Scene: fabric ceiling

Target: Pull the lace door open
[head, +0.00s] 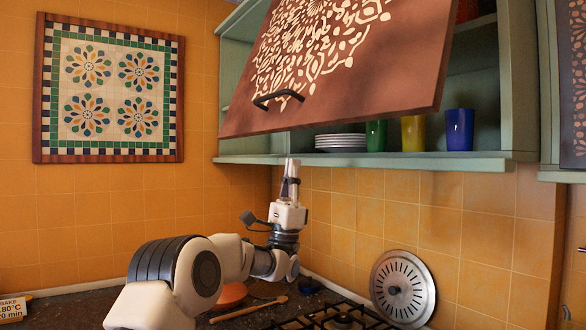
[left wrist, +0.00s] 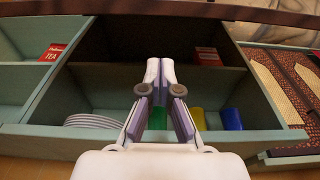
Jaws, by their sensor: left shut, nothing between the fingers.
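The lace door (head: 335,60) is a brown panel with a cream lace-like pattern. It is hinged at the top and stands swung up and outward, so the cabinet's lower part is exposed. Its dark bar handle (head: 278,98) is near the lower edge, with no gripper on it. My left gripper (head: 291,164) points upward below the door and handle, apart from both, near the cabinet's bottom edge. In the left wrist view its fingertips (left wrist: 160,66) are together and empty, in front of the open cabinet. My right gripper is in neither view.
The green cabinet (head: 480,160) holds stacked plates (head: 340,142) and green, yellow (head: 413,133) and blue (head: 459,130) cups. Another patterned door (head: 575,80) is at the right. Below are a hob (head: 335,315), a round metal lid (head: 403,287) and a wooden spoon (head: 248,309).

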